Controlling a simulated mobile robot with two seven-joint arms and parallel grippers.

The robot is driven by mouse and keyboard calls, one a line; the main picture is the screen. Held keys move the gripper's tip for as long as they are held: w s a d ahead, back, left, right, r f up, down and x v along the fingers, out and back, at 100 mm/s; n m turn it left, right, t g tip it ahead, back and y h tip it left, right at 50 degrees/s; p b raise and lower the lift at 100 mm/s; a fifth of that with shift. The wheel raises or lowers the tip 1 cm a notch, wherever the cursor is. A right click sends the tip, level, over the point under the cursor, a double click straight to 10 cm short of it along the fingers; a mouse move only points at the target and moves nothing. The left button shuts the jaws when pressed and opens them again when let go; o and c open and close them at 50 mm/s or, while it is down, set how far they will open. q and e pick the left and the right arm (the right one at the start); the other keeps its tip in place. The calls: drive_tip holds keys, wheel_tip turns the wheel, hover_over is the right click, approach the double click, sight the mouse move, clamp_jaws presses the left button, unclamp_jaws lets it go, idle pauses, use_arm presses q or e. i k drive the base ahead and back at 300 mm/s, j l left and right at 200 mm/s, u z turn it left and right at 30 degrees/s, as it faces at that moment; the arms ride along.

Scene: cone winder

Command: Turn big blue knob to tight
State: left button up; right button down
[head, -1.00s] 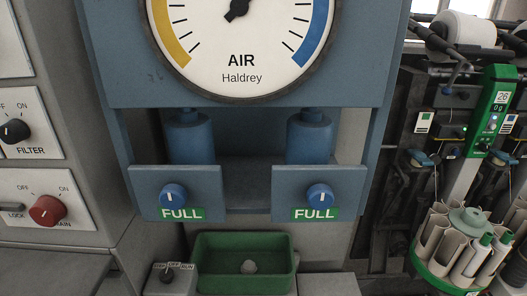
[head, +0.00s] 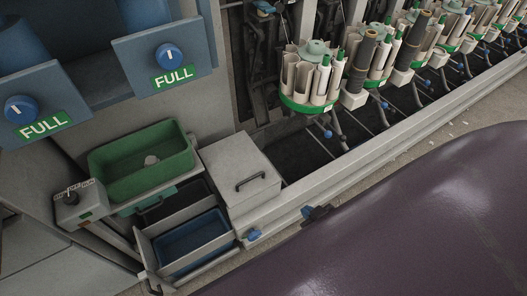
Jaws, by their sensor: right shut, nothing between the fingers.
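Two round blue knobs with white marks, one upper (head: 168,56) and one lower (head: 20,108), sit on blue-grey panels above green FULL labels at the left. A smaller blue knob (head: 254,234) is on the front edge beside the trays. Another small blue part (head: 307,212) is on the front rail. No label reading tight is visible, and I cannot tell which knob is the big one. My right gripper (head: 318,213), a small dark shape, is beside that blue part on the rail. It is shut and empty; contact is unclear. My left gripper is out of view.
A green bin (head: 140,160), a blue tray (head: 190,245) and a grey lidded box (head: 238,170) stand at the left. Carousels of cones (head: 310,78) line the back right. A large dark purple surface fills the lower right and hides the floor there.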

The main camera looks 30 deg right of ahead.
sight(255, 235)
drive_tip(key=k+z, duration=0.25)
drive_tip(key=k, duration=0.25)
drive_tip(key=k+l+z, duration=0.2)
drive_tip(key=k, duration=0.3)
drive_tip(key=i+j+z, duration=0.15)
drive_tip(key=j, duration=0.35)
drive_tip(key=i+j+z, duration=0.15)
drive_tip(key=j, duration=0.35)
drive_tip(key=i+j+z, duration=0.15)
drive_tip(key=j, duration=0.4)
drive_tip(key=i+j+z, duration=0.2)
drive_tip(key=j, duration=0.35)
drive_tip(key=j+z, duration=0.15)
drive_tip(key=j, duration=0.35)
